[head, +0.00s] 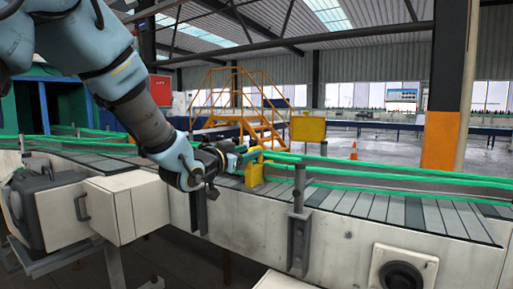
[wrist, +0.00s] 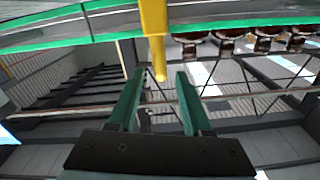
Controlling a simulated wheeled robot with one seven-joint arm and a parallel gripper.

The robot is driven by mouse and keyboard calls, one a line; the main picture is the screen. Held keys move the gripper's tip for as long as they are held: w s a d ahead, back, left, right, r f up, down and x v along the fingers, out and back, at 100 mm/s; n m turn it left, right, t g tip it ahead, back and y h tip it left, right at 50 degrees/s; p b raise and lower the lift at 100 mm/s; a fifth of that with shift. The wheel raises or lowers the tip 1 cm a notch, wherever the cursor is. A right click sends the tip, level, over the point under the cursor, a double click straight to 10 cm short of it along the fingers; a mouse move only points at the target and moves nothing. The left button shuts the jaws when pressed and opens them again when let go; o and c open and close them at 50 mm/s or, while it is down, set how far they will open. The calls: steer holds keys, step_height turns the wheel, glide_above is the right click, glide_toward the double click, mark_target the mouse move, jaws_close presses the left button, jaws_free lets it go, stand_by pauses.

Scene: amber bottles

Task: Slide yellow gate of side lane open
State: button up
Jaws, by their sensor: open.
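The yellow gate (head: 254,172) stands at the green-railed conveyor, just right of my gripper (head: 238,157) in the head view. In the wrist view a yellow bar of the gate (wrist: 153,30) comes down from the top edge. Its rounded lower end lies between the tips of my gripper (wrist: 158,80) in the picture. The two green fingers are apart, with gaps on both sides of the bar. No contact shows, and I cannot tell the depth between bar and fingers. The rest of the gate is partly hidden by my gripper in the head view.
Green guide rails (head: 400,174) run along the slatted conveyor (head: 385,208). A grey post (head: 298,215) stands right of the gate. Several amber bottles (wrist: 265,42) line up at upper right in the wrist view. A white box (head: 125,208) sits at left.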

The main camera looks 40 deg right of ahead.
mark_target(260, 163)
steer(key=p+x, duration=0.1)
steer(key=x, duration=0.4)
steer(key=shift+w, duration=0.1)
jaws_close()
stand_by(0.3)
stand_by(1.0)
